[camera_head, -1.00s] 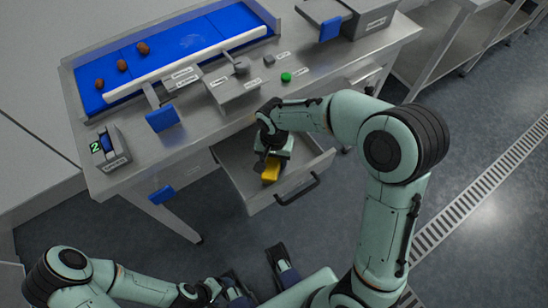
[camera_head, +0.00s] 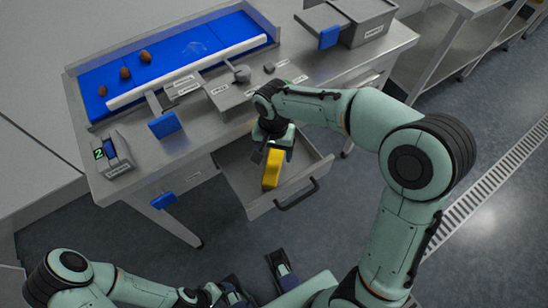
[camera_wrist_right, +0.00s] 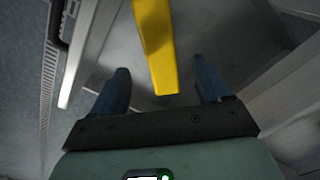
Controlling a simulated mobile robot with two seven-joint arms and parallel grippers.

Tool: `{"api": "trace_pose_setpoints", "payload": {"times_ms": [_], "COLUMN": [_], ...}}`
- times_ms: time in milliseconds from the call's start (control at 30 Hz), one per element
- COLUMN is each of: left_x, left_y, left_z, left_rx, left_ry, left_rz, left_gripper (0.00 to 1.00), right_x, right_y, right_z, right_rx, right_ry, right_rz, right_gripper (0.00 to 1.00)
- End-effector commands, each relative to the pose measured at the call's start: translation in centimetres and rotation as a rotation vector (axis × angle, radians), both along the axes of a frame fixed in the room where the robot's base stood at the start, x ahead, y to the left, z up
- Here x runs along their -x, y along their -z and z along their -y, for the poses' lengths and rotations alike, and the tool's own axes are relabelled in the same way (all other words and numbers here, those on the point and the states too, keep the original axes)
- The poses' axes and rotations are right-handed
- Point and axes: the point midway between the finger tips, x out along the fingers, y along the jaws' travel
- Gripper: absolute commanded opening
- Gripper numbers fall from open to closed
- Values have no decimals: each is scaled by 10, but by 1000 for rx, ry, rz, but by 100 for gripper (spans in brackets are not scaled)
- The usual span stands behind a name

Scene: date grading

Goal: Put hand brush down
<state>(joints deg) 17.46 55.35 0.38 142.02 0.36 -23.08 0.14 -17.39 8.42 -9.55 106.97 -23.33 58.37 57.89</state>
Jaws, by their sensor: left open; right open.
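The yellow hand brush (camera_head: 271,169) lies in the open drawer (camera_head: 240,172) under the steel table, near the drawer's front. My right gripper (camera_head: 268,150) is over the drawer, just behind the brush. In the right wrist view the yellow brush (camera_wrist_right: 157,50) extends away from between the open fingers of my right gripper (camera_wrist_right: 163,92), with a gap on each side. Any bristles are hidden.
The steel table (camera_head: 215,125) carries a blue belt (camera_head: 180,60) with several brown dates, label plates and a grey box (camera_head: 365,20) at the back right. The drawer handle (camera_head: 297,195) sticks out towards me. The floor before the drawer is clear.

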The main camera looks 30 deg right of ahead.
Motion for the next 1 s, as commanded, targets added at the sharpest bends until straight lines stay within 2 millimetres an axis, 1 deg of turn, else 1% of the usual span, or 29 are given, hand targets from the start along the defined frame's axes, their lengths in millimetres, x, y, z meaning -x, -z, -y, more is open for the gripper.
{"api": "trace_pose_setpoints", "payload": {"times_ms": [33, 100, 200, 300, 1000], "left_x": [1, 1, 2, 3, 2], "left_y": [-2, -4, -5, -6, -5], "left_z": [0, 0, 0, 0, 0], "left_rx": [0, 1, 1, 2, 1], "left_ry": [0, 1, 2, 1, 2], "left_rz": [-3, -6, -9, -11, -10], "left_gripper": [77, 77, 77, 77, 77], "right_x": [-1, -1, -1, 0, 0], "right_y": [-12, -22, -33, -39, -40], "right_z": [0, 0, 0, 0, 0], "right_rx": [-2, -1, -2, -1, -1], "right_ry": [0, 0, 0, 0, 0], "right_rz": [6, 3, 3, 1, -1], "right_gripper": [76, 76, 76, 76, 76]}}
